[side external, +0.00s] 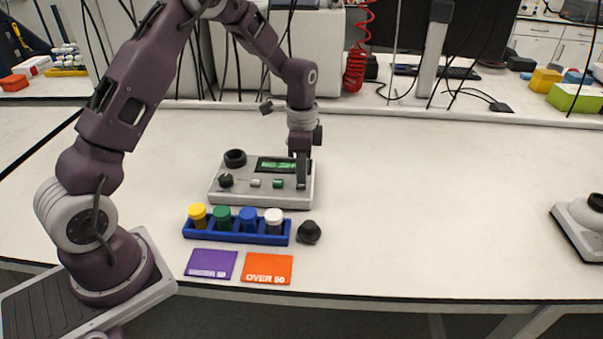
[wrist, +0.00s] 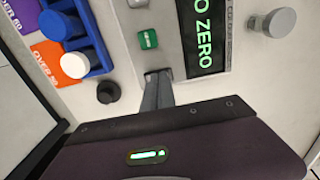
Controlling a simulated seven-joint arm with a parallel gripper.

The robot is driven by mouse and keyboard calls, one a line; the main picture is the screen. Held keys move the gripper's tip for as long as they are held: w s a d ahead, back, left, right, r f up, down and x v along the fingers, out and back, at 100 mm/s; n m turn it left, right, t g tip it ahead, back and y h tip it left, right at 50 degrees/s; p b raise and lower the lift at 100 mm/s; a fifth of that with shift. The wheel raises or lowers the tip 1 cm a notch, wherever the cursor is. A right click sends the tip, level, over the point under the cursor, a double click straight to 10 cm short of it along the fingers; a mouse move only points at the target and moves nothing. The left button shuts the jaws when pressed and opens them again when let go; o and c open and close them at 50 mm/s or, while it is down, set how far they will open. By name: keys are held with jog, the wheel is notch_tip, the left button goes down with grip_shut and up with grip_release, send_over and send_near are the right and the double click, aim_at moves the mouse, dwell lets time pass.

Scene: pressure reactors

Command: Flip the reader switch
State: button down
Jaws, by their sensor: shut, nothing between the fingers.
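The reader (side external: 213,193) is a light grey box on the white table, with a dark display showing green text. In the wrist view part of its display (wrist: 205,35) reads "O ZERO". A green button (wrist: 148,39) and a pale button (side external: 256,183) are on its face. My gripper (side external: 301,186) points down at the right front part of the reader, its fingers together and empty. In the wrist view the fingertips (wrist: 157,80) are over or touching a small grey fitting on the panel. That may be the switch; the fingers hide most of it, and its position cannot be told.
A blue rack (side external: 237,238) with yellow, green, blue and white capped vials stands in front of the reader. A black knob-like piece (side external: 309,232) is beside it. Purple (side external: 211,264) and orange (side external: 268,268) cards lie near the front edge. The table to the right is largely clear.

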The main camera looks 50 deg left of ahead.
aim_at(299, 185)
jog(key=shift+r, duration=0.1)
notch_tip(299, 185, up, 14)
dwell(0.5)
jog(key=shift+s+d, duration=0.35)
jog(key=shift+s, duration=0.3)
jog(key=shift+f, duration=0.2)
notch_tip(299, 185, down, 14)
jog(key=shift+r, duration=0.1)
